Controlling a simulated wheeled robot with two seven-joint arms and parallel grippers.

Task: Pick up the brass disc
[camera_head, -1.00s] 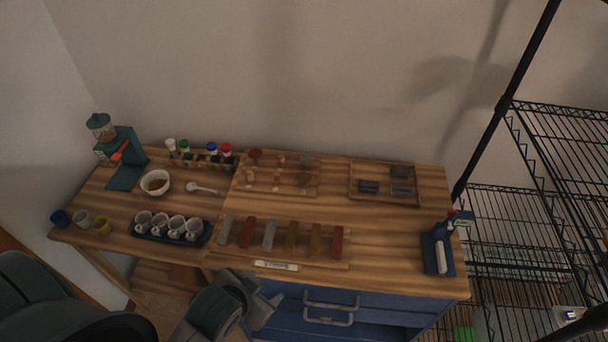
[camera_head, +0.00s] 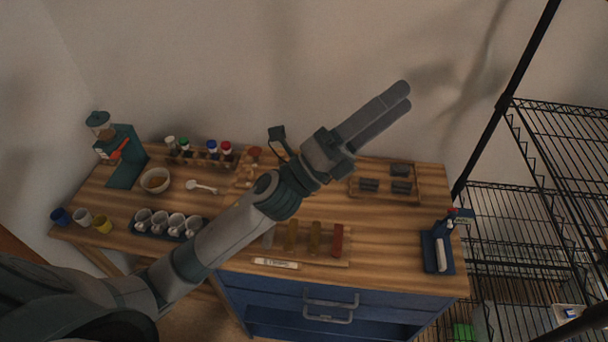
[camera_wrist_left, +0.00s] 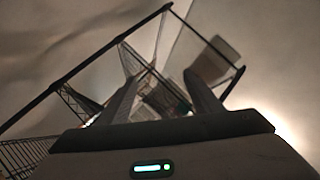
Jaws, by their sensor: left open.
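I cannot make out the brass disc in any view. My left arm hides most of the shallow wooden tray (camera_head: 243,184) of small pieces at the back middle of the worktop. A reddish piece (camera_head: 254,152) shows at its back left edge. My left gripper (camera_head: 404,97) is raised above the right part of the worktop and points up and right, with the wall behind it. In the left wrist view its two fingers (camera_wrist_left: 165,88) stand apart with nothing between them. My right gripper is not in view.
A second tray (camera_head: 416,203) with dark blocks lies below the gripper. Coloured bars (camera_head: 314,239) lie at the front, partly hidden. Cups (camera_head: 160,222), a bowl (camera_head: 155,181) and a grinder (camera_head: 124,155) stand left. A blue stand (camera_head: 437,251) and wire shelves (camera_head: 530,215) are right.

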